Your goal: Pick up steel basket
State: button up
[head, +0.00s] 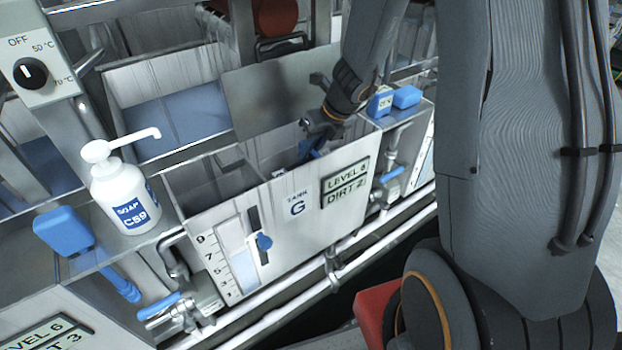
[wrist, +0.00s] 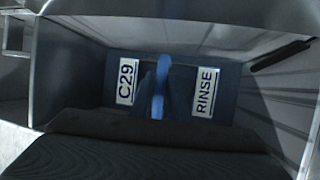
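My gripper (head: 308,150) reaches down into the open top of the tank marked G (head: 270,228), near its right end. I cannot make out a gap between the fingers or anything held. I cannot clearly pick out a steel basket in either view; the tank's interior is largely hidden.
A white soap bottle (head: 125,195) stands left of the tank. Another tank (head: 170,118) with blue inside lies behind. White pipes (head: 290,300) run along the front. A dark bar (wrist: 282,54) is on the wall at right.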

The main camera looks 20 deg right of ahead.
grip_shut()
dwell(1.1)
jog(key=shift+r, duration=0.1)
notch_tip(320, 180, up, 28)
dwell(0.6)
dwell(1.4)
